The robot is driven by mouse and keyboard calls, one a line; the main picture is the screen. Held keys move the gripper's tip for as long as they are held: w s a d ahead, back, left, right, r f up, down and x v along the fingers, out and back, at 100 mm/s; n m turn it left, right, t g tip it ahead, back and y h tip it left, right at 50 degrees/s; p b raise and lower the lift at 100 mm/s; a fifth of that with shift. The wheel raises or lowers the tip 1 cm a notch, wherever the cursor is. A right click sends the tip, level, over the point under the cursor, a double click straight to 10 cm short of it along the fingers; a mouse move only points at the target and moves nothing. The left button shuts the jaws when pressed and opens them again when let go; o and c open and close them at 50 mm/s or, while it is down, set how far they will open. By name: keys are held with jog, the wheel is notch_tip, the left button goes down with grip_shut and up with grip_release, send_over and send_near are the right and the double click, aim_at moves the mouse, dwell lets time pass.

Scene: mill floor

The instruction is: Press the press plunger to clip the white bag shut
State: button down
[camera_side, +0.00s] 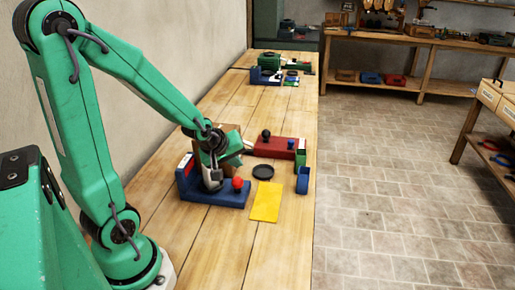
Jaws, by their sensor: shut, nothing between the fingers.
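My green arm reaches over the bench, and my gripper (213,182) points down at a blue press-like fixture (222,200). Its grey fingers are shut and empty, directly over or touching the fixture; I cannot tell which. A red ball knob (237,184) stands at the fixture's right end, just right of my fingers. A raised blue block with a white and red label (185,164) stands at its left end. The plunger cannot be told apart for certain, and its middle part is hidden behind my gripper. I cannot make out the white bag clearly.
A brown block (203,140) stands behind my gripper. To the right are a black disc (263,171), a yellow sheet (265,203), a red block (279,148) with a black knob, and a blue cup (303,181) near the bench edge. The bench front is clear.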

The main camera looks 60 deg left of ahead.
aim_at(237, 181)
jog(key=shift+f, duration=1.15)
jog(key=shift+a+r, duration=0.1)
dwell(1.8)
jog(key=shift+r, duration=2.45)
jog(key=s+d+r+m+g+h, duration=0.1)
jog(key=s+d+r+m+h, duration=0.1)
jog(key=s+d+r+m, duration=0.8)
jog(key=s+d+m, duration=0.1)
jog(key=d+m, duration=0.1)
jog(key=m, duration=0.1)
jog(key=shift+s+d+m+h, duration=0.25)
jog(key=shift+s+m+h, duration=0.05)
jog(key=shift+m, duration=0.1)
